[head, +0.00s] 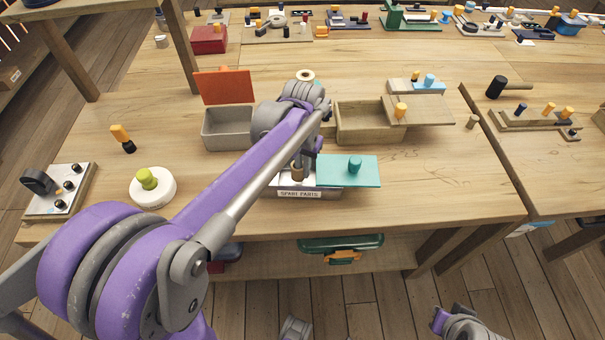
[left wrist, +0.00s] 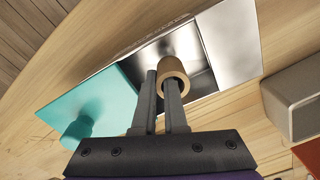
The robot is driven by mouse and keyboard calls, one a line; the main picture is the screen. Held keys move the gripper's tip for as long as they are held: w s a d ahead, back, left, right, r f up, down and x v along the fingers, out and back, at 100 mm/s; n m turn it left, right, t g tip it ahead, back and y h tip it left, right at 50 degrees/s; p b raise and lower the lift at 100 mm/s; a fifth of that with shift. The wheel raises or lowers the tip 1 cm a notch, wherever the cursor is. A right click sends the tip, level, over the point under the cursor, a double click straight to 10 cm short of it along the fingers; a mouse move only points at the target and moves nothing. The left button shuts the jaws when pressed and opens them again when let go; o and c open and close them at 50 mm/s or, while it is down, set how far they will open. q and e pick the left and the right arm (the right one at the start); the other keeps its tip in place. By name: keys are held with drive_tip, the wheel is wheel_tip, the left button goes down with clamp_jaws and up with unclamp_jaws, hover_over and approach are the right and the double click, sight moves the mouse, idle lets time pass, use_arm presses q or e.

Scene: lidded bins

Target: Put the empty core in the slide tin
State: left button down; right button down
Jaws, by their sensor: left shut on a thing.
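The empty core, a short brown tube (left wrist: 174,68), is held at the fingertips of my left gripper (left wrist: 162,88). One finger seems to be inside its hole and the other against its outside. In the head view the core (head: 297,173) shows just below my left gripper (head: 304,160), over the slide tin. The slide tin (head: 299,194) is a metal box labelled SPARE PARTS. Its teal lid (head: 340,176) with a round knob is slid to the right, leaving the left part open. The wrist view shows the tin's shiny inside (left wrist: 203,80) under the core. I cannot tell how far above the floor the core is.
A grey bin (head: 226,130) with a raised orange lid (head: 224,86) stands left of the tin. A wooden box (head: 365,122) with its lid slid aside stands behind right. A white disc (head: 153,191) with a green knob is at left. The front right tabletop is clear.

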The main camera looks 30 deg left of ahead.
use_arm(q)
drive_tip(key=shift+f, duration=1.2)
drive_tip(key=shift+f, duration=0.1)
drive_tip(key=c, duration=1.2)
unclamp_jaws()
drive_tip(key=shift+c, duration=0.2)
